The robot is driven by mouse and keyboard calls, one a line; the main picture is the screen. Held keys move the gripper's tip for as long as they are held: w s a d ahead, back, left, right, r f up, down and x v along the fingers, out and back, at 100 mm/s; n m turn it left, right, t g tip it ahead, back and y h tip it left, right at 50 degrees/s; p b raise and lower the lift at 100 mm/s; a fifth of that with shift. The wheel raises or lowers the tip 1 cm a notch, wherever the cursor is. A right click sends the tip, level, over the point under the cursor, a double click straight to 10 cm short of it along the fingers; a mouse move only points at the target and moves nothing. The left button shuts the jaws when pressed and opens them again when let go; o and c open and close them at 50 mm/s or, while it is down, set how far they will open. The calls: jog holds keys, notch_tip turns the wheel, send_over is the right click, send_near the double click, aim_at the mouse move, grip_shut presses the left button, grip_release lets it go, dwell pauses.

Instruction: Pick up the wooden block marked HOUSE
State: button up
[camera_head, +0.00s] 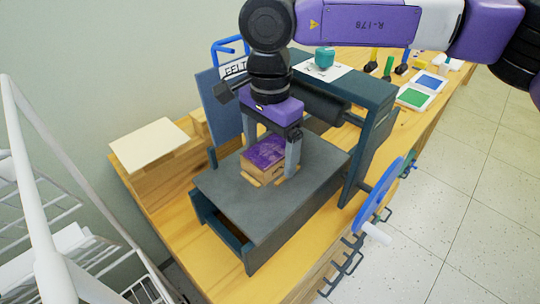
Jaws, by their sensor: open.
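A wooden block (262,159) with a purple inked top sits on the grey bed (235,188) of a printing press. Its near side is bare wood; I cannot read any word on it from here. My gripper (272,165) points down over the block. Its jaws are open, with one grey finger behind the left side of the block and the other beside its right side. I cannot tell whether either finger touches it. The block appears to rest on small yellowish pieces at its base.
The press frame and roller (312,98) stand close behind my gripper. A blue handwheel (377,192) sticks out at the right. Paper lies on a wooden stand (150,143) at the left. Ink tools and colour trays (415,98) lie farther back. A white rack (35,195) stands left.

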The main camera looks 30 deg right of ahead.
jog(key=c, duration=1.6)
jog(key=shift+r, duration=0.2)
jog(key=shift+c, duration=0.2)
